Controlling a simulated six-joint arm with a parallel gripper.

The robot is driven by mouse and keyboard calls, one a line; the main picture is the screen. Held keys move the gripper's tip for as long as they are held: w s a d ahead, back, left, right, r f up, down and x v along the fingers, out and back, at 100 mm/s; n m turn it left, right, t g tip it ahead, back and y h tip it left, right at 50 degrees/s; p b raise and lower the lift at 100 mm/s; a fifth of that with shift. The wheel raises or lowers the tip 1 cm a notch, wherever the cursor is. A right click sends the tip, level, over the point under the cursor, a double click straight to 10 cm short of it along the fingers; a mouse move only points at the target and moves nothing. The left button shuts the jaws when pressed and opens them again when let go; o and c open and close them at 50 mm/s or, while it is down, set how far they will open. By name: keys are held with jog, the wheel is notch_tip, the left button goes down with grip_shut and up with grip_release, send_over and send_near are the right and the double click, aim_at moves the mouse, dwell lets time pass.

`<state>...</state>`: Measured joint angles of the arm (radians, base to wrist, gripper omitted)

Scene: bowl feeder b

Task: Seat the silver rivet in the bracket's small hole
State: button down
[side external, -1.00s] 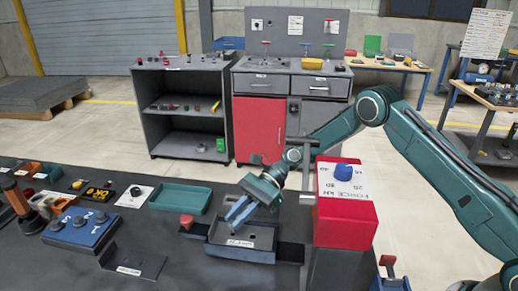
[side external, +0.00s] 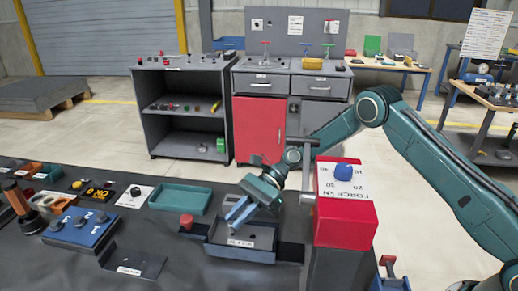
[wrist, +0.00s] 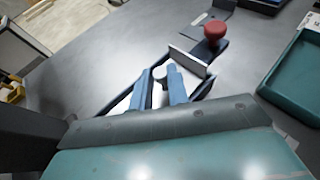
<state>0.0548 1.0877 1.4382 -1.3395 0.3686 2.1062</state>
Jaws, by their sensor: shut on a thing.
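My gripper (side external: 234,219) reaches down from the upper right over a blue-edged fixture (side external: 240,256); its blue fingers also show in the wrist view (wrist: 159,94). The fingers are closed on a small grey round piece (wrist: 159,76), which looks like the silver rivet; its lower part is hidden. A grey plate (side external: 265,240) lies in the fixture with a dark spot and a label on it, and looks like the bracket. I cannot tell whether the dark spot is the small hole, or whether the rivet touches the plate.
A red knob (side external: 186,221) stands at the fixture's left edge. A green tray (side external: 180,199) lies behind left. A blue box with knobs (side external: 78,229) and a dark bent plate (side external: 133,263) are farther left.

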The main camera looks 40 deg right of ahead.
jog(key=shift+f, duration=1.15)
dwell(0.8)
jog(key=c, duration=1.3)
grip_release()
jog(key=shift+d, duration=0.1)
jog(key=shift+v, duration=3.7)
